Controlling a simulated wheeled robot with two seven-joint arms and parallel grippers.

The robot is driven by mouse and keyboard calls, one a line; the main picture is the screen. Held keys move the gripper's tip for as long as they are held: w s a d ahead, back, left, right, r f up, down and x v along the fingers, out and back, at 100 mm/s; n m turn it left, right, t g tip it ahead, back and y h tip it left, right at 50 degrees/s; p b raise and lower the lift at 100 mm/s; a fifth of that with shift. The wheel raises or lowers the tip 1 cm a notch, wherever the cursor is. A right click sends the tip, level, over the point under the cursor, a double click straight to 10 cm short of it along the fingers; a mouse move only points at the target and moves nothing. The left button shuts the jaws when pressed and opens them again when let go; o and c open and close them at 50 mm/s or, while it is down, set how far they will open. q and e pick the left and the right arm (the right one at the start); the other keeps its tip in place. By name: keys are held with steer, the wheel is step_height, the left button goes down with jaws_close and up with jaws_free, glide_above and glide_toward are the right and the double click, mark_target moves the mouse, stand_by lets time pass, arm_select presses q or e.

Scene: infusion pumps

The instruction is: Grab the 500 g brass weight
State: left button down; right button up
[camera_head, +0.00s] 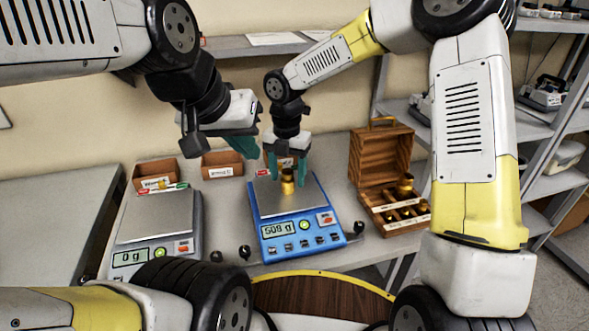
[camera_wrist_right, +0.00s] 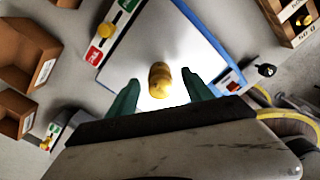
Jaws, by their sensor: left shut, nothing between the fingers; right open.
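A brass weight (camera_head: 287,184) stands on the pan of the blue scale (camera_head: 311,243), whose display reads about 508 g. My right gripper (camera_head: 287,175) is open and pointed down over the pan, one finger on each side of the weight. In the right wrist view the brass weight (camera_wrist_right: 159,82) lies between the open teal fingers, with a visible gap on each side. Whether the weight's marking says 500 g cannot be read. My left gripper (camera_head: 249,150) is shut and empty, raised to the left of the blue scale.
A grey scale (camera_head: 150,238) reading 0 g stands at left. An open wooden case (camera_head: 373,165) with more brass weights is at right. Small brown bins (camera_head: 222,165) line the back. Black knobs (camera_head: 245,252) sit near the blue scale. Shelves (camera_head: 540,122) stand at far right.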

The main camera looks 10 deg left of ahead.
steer(key=shift+f, duration=0.65)
jaws_close()
steer(key=shift+r, duration=0.15)
